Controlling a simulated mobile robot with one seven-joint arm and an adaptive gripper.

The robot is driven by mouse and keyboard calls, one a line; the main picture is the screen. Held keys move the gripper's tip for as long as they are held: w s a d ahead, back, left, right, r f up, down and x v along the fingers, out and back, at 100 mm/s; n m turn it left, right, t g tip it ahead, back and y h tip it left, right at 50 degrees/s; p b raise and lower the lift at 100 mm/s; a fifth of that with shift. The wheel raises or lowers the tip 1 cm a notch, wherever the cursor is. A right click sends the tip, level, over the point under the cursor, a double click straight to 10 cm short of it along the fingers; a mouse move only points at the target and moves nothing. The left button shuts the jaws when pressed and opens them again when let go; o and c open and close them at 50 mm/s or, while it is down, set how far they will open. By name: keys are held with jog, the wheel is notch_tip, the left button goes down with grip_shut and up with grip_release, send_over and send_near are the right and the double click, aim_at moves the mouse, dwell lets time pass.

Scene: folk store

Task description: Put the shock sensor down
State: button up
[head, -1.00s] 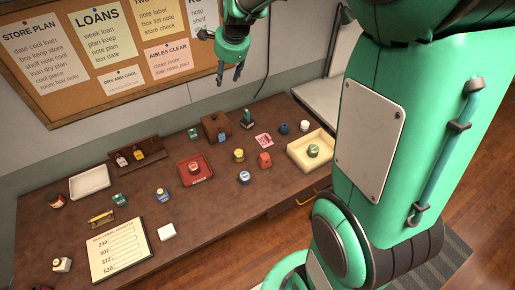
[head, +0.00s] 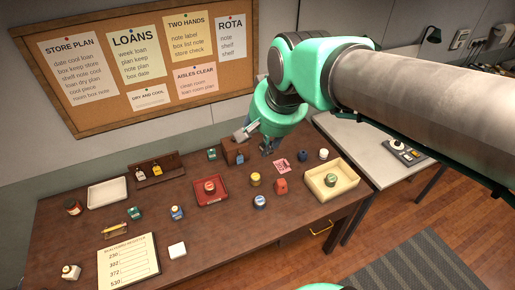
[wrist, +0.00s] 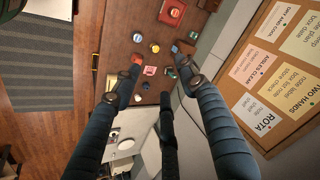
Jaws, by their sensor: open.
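My gripper (head: 268,147) hangs over the back of the brown table, near the wooden box (head: 233,151). Its fingers are spread in the wrist view (wrist: 156,58), and I see nothing held between them. I cannot tell which of the small table items is the shock sensor. A green-topped item (head: 331,180) sits in the cream tray (head: 349,195), and a red-topped item (head: 210,186) sits in the red tray (head: 205,201).
A yellow jar (head: 255,179), a red block (head: 281,187), a pink card (head: 282,166) and a blue-and-white jar (head: 260,202) stand between the trays. A white tray (head: 108,195) and a notepad (head: 128,259) lie left. The table's front middle is clear.

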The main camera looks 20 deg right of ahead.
jog(key=s+a+f+n, duration=0.1)
jog(key=s+n, duration=0.4)
jog(key=s, duration=0.6)
jog(key=shift+a+f, duration=0.15)
jog(key=shift+f, duration=0.45)
notch_tip(320, 180, down, 19)
jog(key=b, duration=1.9)
jog(key=shift+f, duration=0.2)
